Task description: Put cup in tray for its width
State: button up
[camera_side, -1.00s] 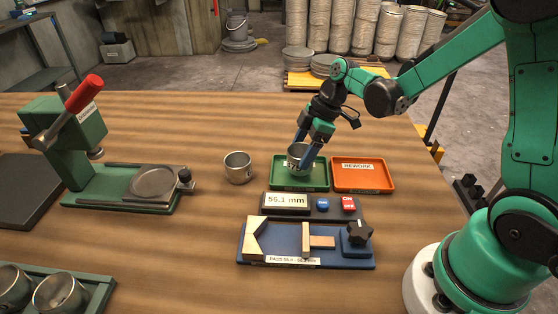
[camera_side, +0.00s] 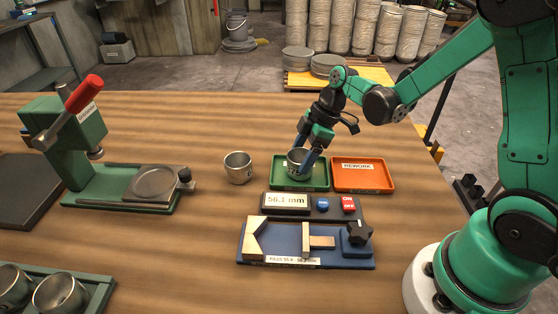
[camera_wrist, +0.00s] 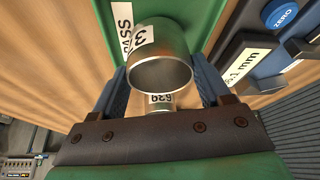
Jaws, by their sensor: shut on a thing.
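My gripper (camera_side: 307,153) is shut on a small metal cup (camera_side: 297,158), with a blue finger on each side of it. The cup is over the green tray (camera_side: 318,184); I cannot tell whether it touches the tray floor. In the wrist view the cup (camera_wrist: 160,70) shows its open rim and a label with a 3. The green tray (camera_wrist: 190,14) there carries a PASS label. The orange REWORK tray (camera_side: 372,185) is empty, right of the green tray. The gauge display (camera_side: 287,201) appears to read 56.1 mm.
A second metal cup (camera_side: 238,167) stands on the table left of the green tray. A blue measuring fixture (camera_side: 283,246) lies in front of the display. A green press (camera_side: 75,150) stands at left, and a crate (camera_side: 97,297) with more cups is at front left.

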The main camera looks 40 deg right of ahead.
jog(key=o, duration=1.4)
jog(key=shift+c, duration=0.2)
notch_tip(320, 180, up, 8)
dwell(0.4)
jog(key=s+a+r+m+t+h, duration=0.2)
jog(key=s+m+t+h, duration=0.1)
jog(key=s+m, duration=0.5)
jog(key=m+t, duration=0.1)
jog(key=m, duration=0.2)
jog(key=shift+a+r+t+h, duration=0.3)
jog(key=shift+a, duration=0.05)
